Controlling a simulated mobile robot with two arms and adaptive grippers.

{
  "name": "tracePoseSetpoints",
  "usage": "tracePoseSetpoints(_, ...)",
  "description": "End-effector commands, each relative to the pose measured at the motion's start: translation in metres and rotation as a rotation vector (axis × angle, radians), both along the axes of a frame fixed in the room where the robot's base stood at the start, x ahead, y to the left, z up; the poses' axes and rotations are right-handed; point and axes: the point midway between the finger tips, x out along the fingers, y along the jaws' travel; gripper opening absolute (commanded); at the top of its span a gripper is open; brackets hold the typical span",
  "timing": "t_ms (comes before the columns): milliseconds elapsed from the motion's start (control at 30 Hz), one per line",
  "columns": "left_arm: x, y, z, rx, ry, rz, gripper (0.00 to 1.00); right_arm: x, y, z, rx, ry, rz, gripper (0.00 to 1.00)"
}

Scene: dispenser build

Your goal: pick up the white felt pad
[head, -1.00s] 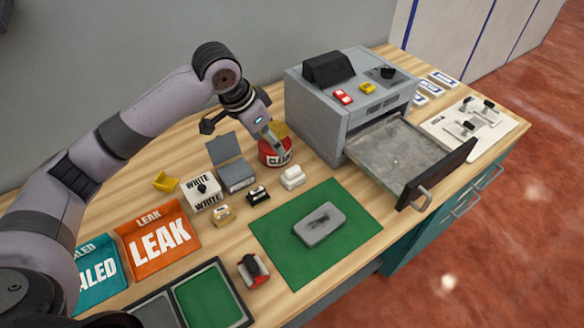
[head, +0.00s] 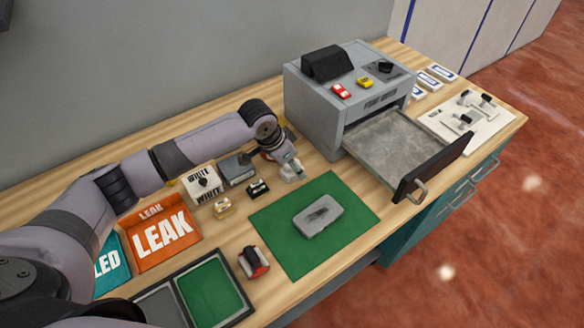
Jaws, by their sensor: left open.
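A small white block-like pad (head: 292,173) sits on the wooden bench, just behind the green mat. It is mostly covered by my left gripper, so its outline is hard to make out. My left gripper (head: 288,169) points down right at the pad, with its fingers open around or just above it. I cannot tell whether the fingers touch it. My right gripper is not in view.
Left of the pad are a small black piece (head: 258,188), a grey box (head: 237,169) and a WHITE-labelled box (head: 203,184). A grey case (head: 318,216) lies on the green mat (head: 285,249). The grey machine's open drawer (head: 395,146) is to the right.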

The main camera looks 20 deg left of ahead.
Motion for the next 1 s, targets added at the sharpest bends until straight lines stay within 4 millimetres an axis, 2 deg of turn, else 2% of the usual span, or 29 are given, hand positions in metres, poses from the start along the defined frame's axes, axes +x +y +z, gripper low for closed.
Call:
tracePoseSetpoints(100,0.0026,-0.0024,-0.0084,-0.001,0.001,0.000,0.60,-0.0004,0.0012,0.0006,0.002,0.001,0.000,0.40)
tracePoseSetpoints(333,0.0029,-0.0022,-0.0098,0.000,0.000,0.000,0.60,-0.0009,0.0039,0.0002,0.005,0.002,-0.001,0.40)
tracePoseSetpoints(1000,0.0028,-0.0019,-0.0093,0.000,0.000,0.000,0.15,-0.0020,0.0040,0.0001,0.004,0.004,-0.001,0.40)
